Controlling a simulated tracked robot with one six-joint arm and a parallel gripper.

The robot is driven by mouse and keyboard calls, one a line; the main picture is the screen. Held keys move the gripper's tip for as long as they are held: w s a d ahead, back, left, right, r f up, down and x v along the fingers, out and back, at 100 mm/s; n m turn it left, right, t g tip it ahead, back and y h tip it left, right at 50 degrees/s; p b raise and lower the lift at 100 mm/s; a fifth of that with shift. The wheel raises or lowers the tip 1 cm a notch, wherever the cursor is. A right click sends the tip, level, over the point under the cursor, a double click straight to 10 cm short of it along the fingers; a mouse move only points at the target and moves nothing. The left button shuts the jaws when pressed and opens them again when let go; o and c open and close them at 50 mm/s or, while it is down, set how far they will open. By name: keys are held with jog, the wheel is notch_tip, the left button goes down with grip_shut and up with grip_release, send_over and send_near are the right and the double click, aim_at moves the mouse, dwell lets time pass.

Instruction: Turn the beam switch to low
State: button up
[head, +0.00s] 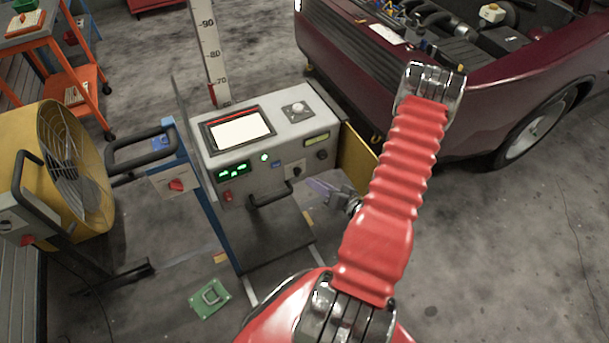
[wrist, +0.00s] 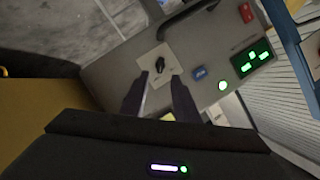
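A black rotary knob (wrist: 159,66) on a pale square plate is on the front of the grey tester box, and I take it as the beam switch. It also shows small in the head view (head: 297,171). In the wrist view it points roughly up and down the picture; no low mark is legible. My gripper (wrist: 160,77) is open, its two dark fingers apart on either side of the knob's lower side in the picture. Whether they touch it is not clear. In the head view my gripper (head: 320,188) is just right of and below the knob.
The grey tester box (head: 220,155) carries a screen (head: 240,129), green displays (wrist: 256,62), a blue button (wrist: 199,72), a red switch (wrist: 246,12) and a black handle (head: 270,198). A yellow panel (head: 355,158) stands close on the right. A yellow fan (head: 75,165) and maroon car (head: 375,70) flank it.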

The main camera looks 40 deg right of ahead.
aim_at(300, 173)
jog(key=shift+x, duration=3.75)
